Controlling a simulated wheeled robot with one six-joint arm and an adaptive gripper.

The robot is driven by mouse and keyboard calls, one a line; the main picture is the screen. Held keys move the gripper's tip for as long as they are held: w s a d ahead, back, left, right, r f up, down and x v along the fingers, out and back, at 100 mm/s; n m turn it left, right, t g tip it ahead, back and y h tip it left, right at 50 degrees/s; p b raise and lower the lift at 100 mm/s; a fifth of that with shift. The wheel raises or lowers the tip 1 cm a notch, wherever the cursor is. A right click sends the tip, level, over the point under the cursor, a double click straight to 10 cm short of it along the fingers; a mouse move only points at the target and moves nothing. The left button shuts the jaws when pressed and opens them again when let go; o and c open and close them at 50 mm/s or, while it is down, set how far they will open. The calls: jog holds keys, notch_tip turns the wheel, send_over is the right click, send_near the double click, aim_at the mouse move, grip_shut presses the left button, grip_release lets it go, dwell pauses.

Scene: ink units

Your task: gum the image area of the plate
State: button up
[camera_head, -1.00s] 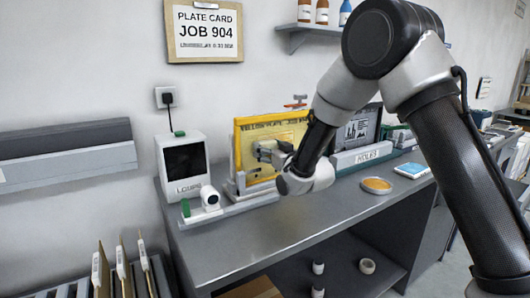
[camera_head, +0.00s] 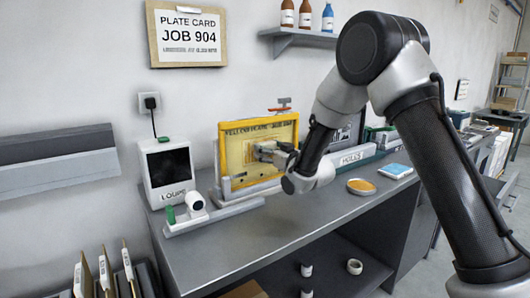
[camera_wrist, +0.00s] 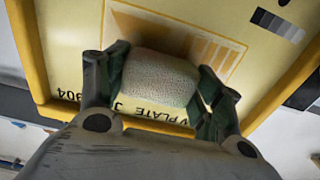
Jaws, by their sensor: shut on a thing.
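The yellow plate (camera_head: 236,160) stands upright in a holder on the bench, with "YELLOW PLATE JOB 904" along its edge. It also fills much of the wrist view (camera_wrist: 72,30). My gripper (camera_head: 268,150) is in front of the plate's face. In the wrist view my gripper (camera_wrist: 160,85) is shut on a pale textured sponge (camera_wrist: 160,77), held between its two fingers. The sponge lies over the printed image area (camera_wrist: 205,45) and seems to touch it; it hides part of that area. A round dish with an orange surface (camera_head: 361,186) sits on the bench to the right.
A screen unit labelled LOUPE (camera_head: 168,172) and a small white device (camera_head: 195,202) stand left of the plate. A HOLES box (camera_head: 352,157) and a blue-topped pack (camera_head: 395,170) are to the right. The front bench top (camera_head: 260,235) is clear.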

aim_at(244, 151)
jog(key=shift+w+d, duration=1.8)
jog(key=shift+d, duration=0.7)
jog(key=shift+s+a, duration=0.6)
jog(key=shift+a, duration=0.35)
jog(key=shift+s+a, duration=0.6)
jog(key=shift+a, duration=0.35)
jog(key=shift+s+a, duration=0.95)
jog(key=shift+a, duration=0.3)
jog(key=shift+s+a, duration=0.95)
jog(key=shift+a, duration=0.3)
jog(key=shift+s+a, duration=0.45)
jog(key=shift+a, duration=0.25)
jog(key=shift+s+a, duration=0.45)
jog(key=shift+a, duration=0.25)
jog(key=shift+v, duration=2.95)
